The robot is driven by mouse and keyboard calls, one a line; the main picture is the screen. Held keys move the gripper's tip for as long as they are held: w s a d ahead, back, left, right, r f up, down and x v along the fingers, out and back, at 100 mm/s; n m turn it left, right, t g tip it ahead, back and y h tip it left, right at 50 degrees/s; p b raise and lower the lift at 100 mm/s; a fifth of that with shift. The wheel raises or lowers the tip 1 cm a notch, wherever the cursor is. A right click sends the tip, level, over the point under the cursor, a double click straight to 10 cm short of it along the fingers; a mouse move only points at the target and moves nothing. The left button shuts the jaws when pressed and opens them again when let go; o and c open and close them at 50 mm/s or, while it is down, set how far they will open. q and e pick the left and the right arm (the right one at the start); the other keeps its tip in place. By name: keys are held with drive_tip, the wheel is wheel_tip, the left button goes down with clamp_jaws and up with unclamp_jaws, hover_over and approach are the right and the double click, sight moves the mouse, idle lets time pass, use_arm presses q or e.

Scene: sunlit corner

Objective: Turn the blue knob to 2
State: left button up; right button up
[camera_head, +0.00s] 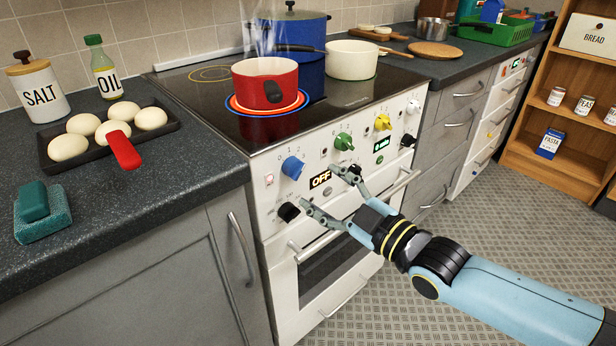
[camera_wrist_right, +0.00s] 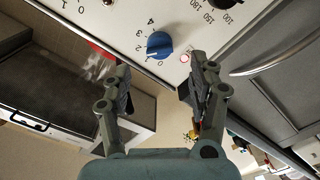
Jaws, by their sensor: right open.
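The blue knob (camera_head: 292,168) is on the white front panel of the stove (camera_head: 262,215), at its left end, with printed numbers around it. In the right wrist view the blue knob (camera_wrist_right: 159,45) shows just beyond the fingertips, with 0 to 4 printed around it. I cannot read its pointer surely. My right gripper (camera_head: 319,189) is open and empty, in front of the panel, below and right of the knob in the head view. Its fingers (camera_wrist_right: 161,72) are apart from the knob in the wrist view. My left gripper is not in view.
A red pot (camera_head: 265,84) stands steaming on a glowing ring above the knob. The green knob (camera_head: 344,141), yellow knob (camera_head: 382,122) and a black knob (camera_head: 288,212) are near. The oven handle (camera_head: 325,247) runs below. The floor in front is clear.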

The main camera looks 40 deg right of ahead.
drive_tip(key=s, duration=0.4)
drive_tip(key=shift+s+d, duration=0.2)
drive_tip(key=shift+s, duration=0.2)
drive_tip(key=s+d+f+m+g+h, duration=0.15)
drive_tip(key=s+f+g, duration=0.25)
drive_tip(key=f, duration=0.9)
drive_tip(key=s+f+m+g+h, duration=0.1)
drive_tip(key=s+f+m+g, duration=0.15)
drive_tip(key=f, duration=0.95)
drive_tip(key=s+f+m+g, duration=0.1)
drive_tip(key=s+f+g, duration=0.2)
drive_tip(key=s, duration=0.6)
drive_tip(key=s+a+f+m+g, duration=0.1)
drive_tip(key=s+f+g, duration=0.3)
drive_tip(key=s+f, duration=0.4)
drive_tip(key=s+a+f+m+g, duration=0.1)
drive_tip(key=s+f+m+g, duration=0.1)
drive_tip(key=s+f, duration=0.4)
drive_tip(key=s+g, duration=0.1)
drive_tip(key=s, duration=0.4)
drive_tip(key=shift+s+a+m+g, duration=0.15)
drive_tip(key=shift+s+m+g, duration=0.2)
drive_tip(key=shift+s+m, duration=0.05)
